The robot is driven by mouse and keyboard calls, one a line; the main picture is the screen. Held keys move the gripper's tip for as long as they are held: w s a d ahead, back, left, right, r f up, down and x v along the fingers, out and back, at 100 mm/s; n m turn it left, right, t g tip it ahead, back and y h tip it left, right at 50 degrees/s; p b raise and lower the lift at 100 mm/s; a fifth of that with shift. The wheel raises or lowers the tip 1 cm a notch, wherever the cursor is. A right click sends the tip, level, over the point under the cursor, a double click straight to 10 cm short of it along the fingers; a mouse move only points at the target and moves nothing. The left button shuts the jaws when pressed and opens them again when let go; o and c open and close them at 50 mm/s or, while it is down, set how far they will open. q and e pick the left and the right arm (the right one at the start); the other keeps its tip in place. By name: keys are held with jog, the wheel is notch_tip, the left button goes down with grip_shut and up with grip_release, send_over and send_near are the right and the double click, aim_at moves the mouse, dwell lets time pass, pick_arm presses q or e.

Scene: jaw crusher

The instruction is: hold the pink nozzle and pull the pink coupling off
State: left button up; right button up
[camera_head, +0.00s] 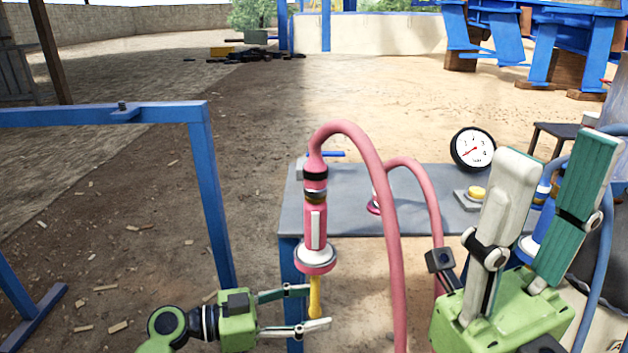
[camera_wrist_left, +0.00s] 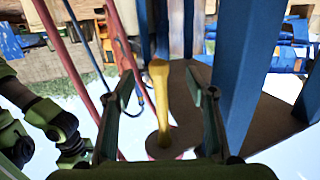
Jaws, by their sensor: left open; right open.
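The pink nozzle (camera_head: 316,228) stands upright at the table's front left, with a pale flange and a thin yellow stem (camera_head: 315,297) below. The pink coupling (camera_head: 316,175), with a dark band, sits on its top at the end of a pink hose. My left gripper (camera_head: 318,305) is open, its fingers on either side of the yellow stem. The left wrist view shows the stem (camera_wrist_left: 160,90) between the spread fingers, with gaps on both sides. My right gripper (camera_head: 560,150) is open and empty at the right, fingers pointing up, apart from the nozzle.
The grey table (camera_head: 300,215) holds a second pink-hosed fitting (camera_head: 375,203), a pressure gauge (camera_head: 473,149) and a yellow button (camera_head: 477,192). The pink hose (camera_head: 390,230) arches down between my grippers. A blue frame (camera_head: 212,190) stands at the left. A blue hose (camera_head: 597,270) hangs at the right.

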pick_arm(q)
grip_shut()
dwell(1.2)
